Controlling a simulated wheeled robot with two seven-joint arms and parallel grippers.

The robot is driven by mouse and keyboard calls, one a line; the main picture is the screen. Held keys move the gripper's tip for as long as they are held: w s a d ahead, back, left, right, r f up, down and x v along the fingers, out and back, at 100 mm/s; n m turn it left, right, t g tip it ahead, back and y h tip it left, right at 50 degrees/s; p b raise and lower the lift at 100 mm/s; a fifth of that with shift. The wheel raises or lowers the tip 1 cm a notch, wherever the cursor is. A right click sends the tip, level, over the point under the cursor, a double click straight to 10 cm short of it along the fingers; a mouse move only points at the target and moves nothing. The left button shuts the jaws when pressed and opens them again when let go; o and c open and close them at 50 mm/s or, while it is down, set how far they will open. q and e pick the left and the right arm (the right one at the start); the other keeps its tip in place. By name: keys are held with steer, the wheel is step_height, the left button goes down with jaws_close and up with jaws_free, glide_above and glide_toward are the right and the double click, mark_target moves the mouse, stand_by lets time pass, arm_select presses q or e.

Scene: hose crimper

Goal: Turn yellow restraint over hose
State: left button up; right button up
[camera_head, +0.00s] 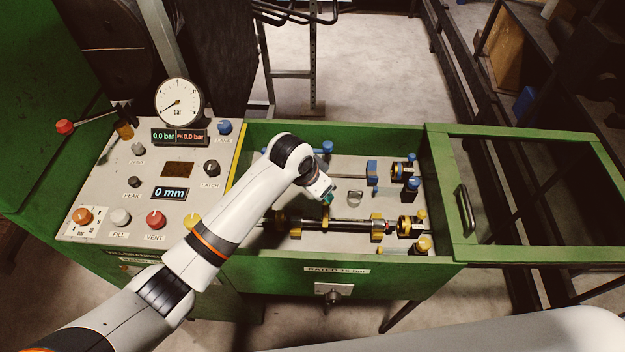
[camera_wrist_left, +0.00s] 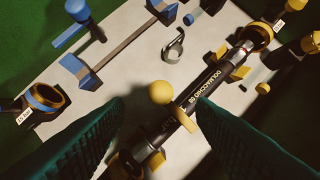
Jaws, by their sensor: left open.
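A black hose (camera_wrist_left: 207,88) with white lettering lies along the yellow fittings in the green-sided tray. It also shows in the head view (camera_head: 345,224). The yellow restraint's round knob (camera_wrist_left: 160,92) stands beside the hose in the left wrist view, with a yellow piece (camera_wrist_left: 186,121) at the hose's edge. I cannot tell exactly how these two join. My left gripper (camera_wrist_left: 162,103) is open, its dark green fingers on either side of the knob and apart from it. In the head view the left gripper (camera_head: 328,196) hangs above the hose, hiding part of the tray. My right gripper is out of view.
Blue fittings (camera_head: 372,171) stand along the far side of the tray, with a grey ring clamp (camera_wrist_left: 174,48) between them and the hose. The green tray wall (camera_head: 300,268) borders the near side. A control panel with a gauge (camera_head: 180,102) stands left; an open framed guard (camera_head: 540,133) is right.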

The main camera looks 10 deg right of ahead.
arm_select(q)
steer(key=v, duration=0.6)
steer(key=shift+b, duration=0.35)
